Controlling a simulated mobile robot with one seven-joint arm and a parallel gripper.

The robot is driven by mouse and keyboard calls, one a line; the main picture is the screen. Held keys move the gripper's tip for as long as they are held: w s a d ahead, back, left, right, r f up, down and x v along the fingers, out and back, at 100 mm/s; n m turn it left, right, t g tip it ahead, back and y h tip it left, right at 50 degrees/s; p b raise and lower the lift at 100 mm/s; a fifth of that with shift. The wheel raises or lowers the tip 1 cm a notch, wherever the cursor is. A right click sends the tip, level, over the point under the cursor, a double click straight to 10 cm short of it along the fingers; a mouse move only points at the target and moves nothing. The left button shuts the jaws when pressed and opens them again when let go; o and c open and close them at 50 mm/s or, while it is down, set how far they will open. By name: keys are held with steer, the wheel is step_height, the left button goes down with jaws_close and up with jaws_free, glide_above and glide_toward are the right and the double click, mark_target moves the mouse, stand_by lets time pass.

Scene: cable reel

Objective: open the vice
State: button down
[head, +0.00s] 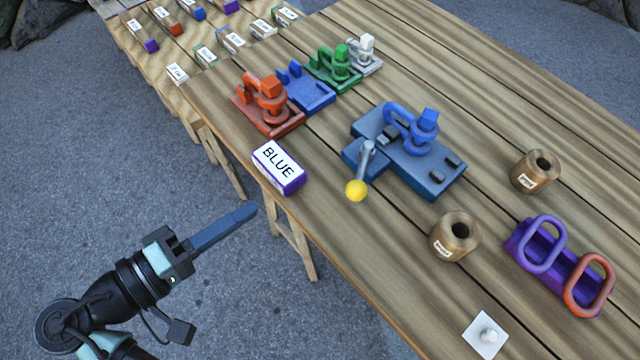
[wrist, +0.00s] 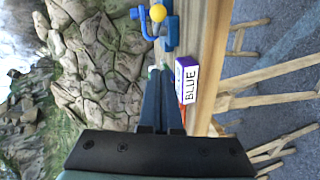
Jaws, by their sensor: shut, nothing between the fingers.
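The vice (head: 425,165) is a dark blue block on the table, with a grey lever (head: 366,160) ending in a yellow ball (head: 356,190) at its near left side. A blue shackle-like piece (head: 410,130) sits on the vice. In the wrist view the yellow ball (wrist: 159,13) and part of the blue vice (wrist: 172,35) show at the top. My gripper (head: 250,211) is shut and empty, off the table's near edge, to the left of the vice and apart from it. It also shows in the wrist view (wrist: 160,72).
A purple block labelled BLUE (head: 279,168) lies at the table's near edge, between my gripper and the vice. Red (head: 268,105), blue (head: 305,88), green (head: 335,68) and white (head: 364,55) fixtures stand behind. Wooden cylinders (head: 455,237) and a purple holder with rings (head: 540,262) stand right. A white plate with a knob (head: 486,336) lies in front.

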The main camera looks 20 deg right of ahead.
steer(key=s, duration=0.1)
glide_toward(362, 170)
steer(key=shift+w+d+f+g+h+p, duration=0.15)
steer(key=shift+w+f+h+p, duration=0.1)
steer(key=shift+w, duration=0.15)
steer(key=shift+w+d+f+g+h+p, duration=0.15)
steer(key=shift+w+d+f+p, duration=0.1)
steer(key=shift+w, duration=0.2)
steer(key=shift+s+d+f, duration=0.15)
steer(key=shift+s+d, duration=0.2)
steer(key=shift+d, duration=0.3)
